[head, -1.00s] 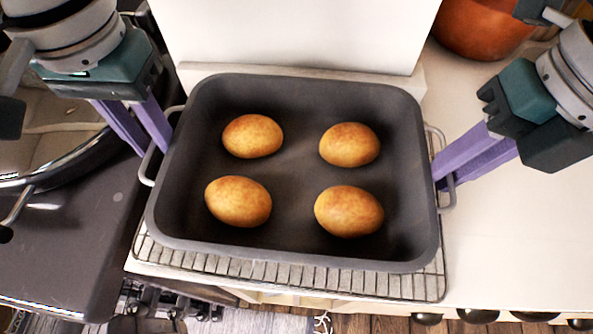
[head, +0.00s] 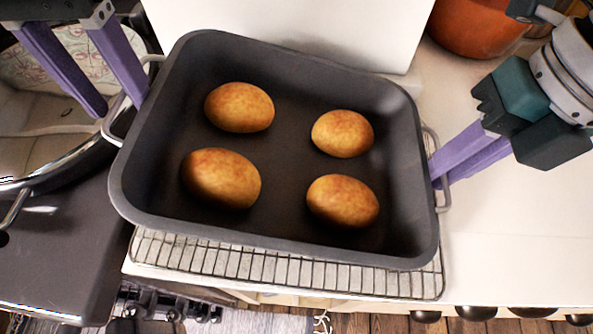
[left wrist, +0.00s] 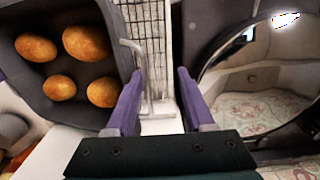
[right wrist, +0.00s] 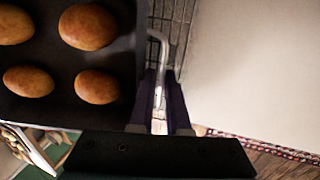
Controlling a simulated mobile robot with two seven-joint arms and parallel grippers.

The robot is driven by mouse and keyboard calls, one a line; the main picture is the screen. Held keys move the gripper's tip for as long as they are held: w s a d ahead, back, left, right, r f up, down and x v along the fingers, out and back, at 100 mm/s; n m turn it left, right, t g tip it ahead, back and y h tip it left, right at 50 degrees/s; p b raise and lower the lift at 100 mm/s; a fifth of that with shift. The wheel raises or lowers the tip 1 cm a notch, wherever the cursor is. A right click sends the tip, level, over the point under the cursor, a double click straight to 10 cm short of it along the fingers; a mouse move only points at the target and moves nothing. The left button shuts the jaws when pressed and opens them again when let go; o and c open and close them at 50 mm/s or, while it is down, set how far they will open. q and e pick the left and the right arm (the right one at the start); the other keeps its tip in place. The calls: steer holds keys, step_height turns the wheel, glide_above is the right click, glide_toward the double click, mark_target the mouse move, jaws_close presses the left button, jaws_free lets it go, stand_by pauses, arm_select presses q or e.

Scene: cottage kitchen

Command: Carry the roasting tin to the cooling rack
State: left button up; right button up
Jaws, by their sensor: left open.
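The dark roasting tin (head: 290,235), holding several browned round items (head: 240,107), is above the wire cooling rack (head: 290,272). It is tilted, its left side higher than its right. My left gripper (head: 115,108) is open at the tin's left handle (head: 112,125). In the left wrist view the handle (left wrist: 148,75) shows between the spread fingers, nearer the tin-side finger. My right gripper (head: 440,180) is shut on the right handle (head: 443,200); the right wrist view shows this handle (right wrist: 160,70) between close fingers. The tin hides most of the rack.
A large pot or pan with a shiny rim (head: 90,168) stands close on the left, beneath my left gripper. An orange-brown pot (head: 475,28) is at the back right. A white upright panel (head: 290,30) is behind the tin. The white counter (head: 520,220) at right is clear.

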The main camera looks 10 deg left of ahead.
arm_select(q)
steer(key=shift+d+r, duration=0.2)
steer(key=shift+r, duration=0.35)
arm_select(e)
steer(key=shift+w+a+r, duration=0.1)
steer(key=shift+a+r, duration=0.05)
steer(key=shift+a, duration=0.15)
steer(key=shift+c, duration=1.3)
steer(key=o, duration=0.7)
steer(key=shift+r, duration=0.1)
steer(key=v, duration=0.7)
steer(key=shift+d+r, duration=0.35)
arm_select(q)
steer(key=shift+a, duration=0.1)
arm_select(e)
steer(key=shift+f, duration=0.1)
